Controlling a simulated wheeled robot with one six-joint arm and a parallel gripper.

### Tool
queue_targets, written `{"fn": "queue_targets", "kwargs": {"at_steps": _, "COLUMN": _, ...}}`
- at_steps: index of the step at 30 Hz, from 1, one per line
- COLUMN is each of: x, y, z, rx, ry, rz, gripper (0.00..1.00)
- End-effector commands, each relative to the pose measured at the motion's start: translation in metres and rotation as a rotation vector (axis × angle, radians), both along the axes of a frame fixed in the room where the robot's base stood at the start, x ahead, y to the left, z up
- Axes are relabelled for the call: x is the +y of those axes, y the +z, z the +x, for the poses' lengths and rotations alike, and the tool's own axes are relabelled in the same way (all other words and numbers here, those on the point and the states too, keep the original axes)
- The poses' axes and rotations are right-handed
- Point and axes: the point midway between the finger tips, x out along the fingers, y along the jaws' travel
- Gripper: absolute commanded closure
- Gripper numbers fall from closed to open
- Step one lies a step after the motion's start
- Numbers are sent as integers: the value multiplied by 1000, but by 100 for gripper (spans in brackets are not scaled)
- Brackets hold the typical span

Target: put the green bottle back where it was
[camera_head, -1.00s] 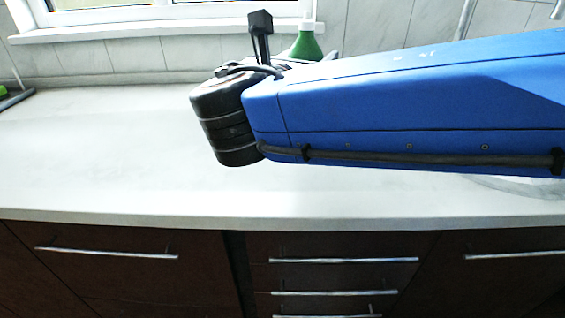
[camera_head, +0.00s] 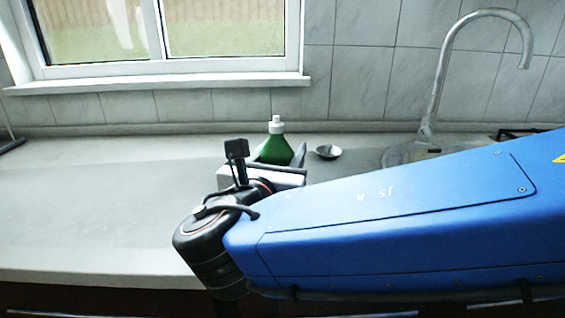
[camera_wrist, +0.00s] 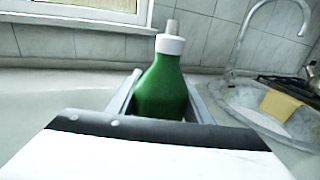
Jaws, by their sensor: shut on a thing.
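The green bottle (camera_head: 276,150) has a white cap and stands upright between the fingers of my gripper (camera_head: 280,158). In the wrist view the bottle (camera_wrist: 162,88) is centred, with a grey finger on each side of its body. My gripper (camera_wrist: 163,100) is shut on it. The lower part of the bottle is hidden behind my gripper's body, so I cannot tell whether its base touches the counter.
The pale counter (camera_head: 90,215) is clear to the left. A small dark bowl (camera_head: 327,152) lies just right of the bottle. The sink and tall faucet (camera_head: 432,100) are further right; the wrist view shows a yellow sponge (camera_wrist: 280,105) there. A tiled wall and window stand behind.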

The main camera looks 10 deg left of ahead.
Motion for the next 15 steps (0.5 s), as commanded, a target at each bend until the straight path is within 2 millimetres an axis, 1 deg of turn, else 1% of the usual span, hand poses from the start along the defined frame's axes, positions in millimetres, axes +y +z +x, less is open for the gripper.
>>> {"fn": "queue_targets", "kwargs": {"at_steps": 1, "x": 0, "y": -8, "z": 0, "rx": 0, "ry": 0, "rz": -2, "gripper": 85}}
{"fn": "queue_targets", "kwargs": {"at_steps": 3, "x": 0, "y": -16, "z": 0, "rx": 0, "ry": 0, "rz": -2, "gripper": 85}}
{"fn": "queue_targets", "kwargs": {"at_steps": 5, "x": 0, "y": -22, "z": 0, "rx": 0, "ry": 0, "rz": -1, "gripper": 85}}
{"fn": "queue_targets", "kwargs": {"at_steps": 15, "x": 0, "y": -24, "z": 0, "rx": 0, "ry": 0, "rz": 0, "gripper": 85}}
